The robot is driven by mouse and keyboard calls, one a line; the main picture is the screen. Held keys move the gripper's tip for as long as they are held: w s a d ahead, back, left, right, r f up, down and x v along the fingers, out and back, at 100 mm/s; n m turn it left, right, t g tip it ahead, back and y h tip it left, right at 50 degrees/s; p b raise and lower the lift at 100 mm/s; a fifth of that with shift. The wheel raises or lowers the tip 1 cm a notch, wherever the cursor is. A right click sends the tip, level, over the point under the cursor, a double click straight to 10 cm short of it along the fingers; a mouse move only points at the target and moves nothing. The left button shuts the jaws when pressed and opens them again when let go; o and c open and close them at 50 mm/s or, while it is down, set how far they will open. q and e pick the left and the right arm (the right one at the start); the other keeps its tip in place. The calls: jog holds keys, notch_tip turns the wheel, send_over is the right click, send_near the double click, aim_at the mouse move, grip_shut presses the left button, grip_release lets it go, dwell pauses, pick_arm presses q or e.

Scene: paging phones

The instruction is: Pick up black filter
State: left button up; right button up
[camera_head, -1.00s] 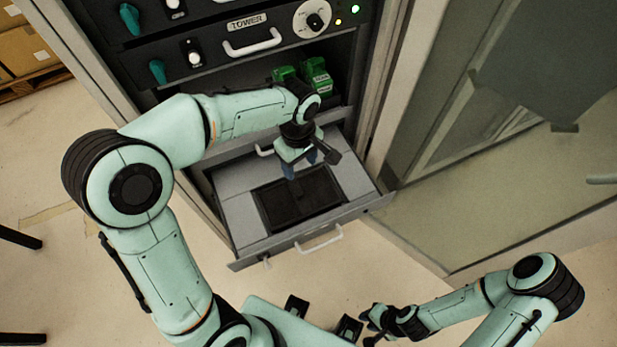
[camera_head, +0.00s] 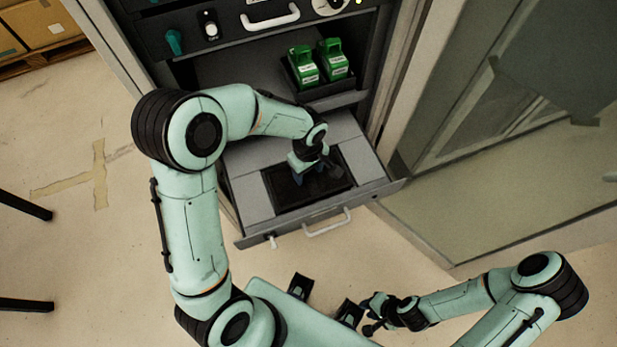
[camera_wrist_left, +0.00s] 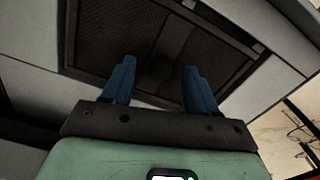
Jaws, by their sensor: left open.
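The black filter (camera_head: 333,184) lies flat in the opening of the pulled-out grey drawer (camera_head: 243,201). In the left wrist view the filter (camera_wrist_left: 110,35) shows a mesh surface with a smooth strip and a round dark spot in its middle. My left gripper (camera_head: 299,178) is over the filter, pointing down. In the left wrist view its two blue fingers (camera_wrist_left: 158,88) are spread with nothing between them, reaching over the filter's near edge. The gap between fingertips and filter cannot be judged. My right gripper (camera_head: 370,318) is low at the front, away from the drawer, its jaws too small to read.
Two green items (camera_head: 318,62) stand in a black holder on the shelf above the drawer. The drawer has a white front handle (camera_head: 327,223). Two small black objects (camera_head: 300,287) sit near my body. A cabinet frame and glass panel stand at the right.

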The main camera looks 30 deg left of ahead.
pick_arm(q)
jog(key=shift+f, duration=0.1)
jog(key=shift+c, duration=0.3)
grip_shut()
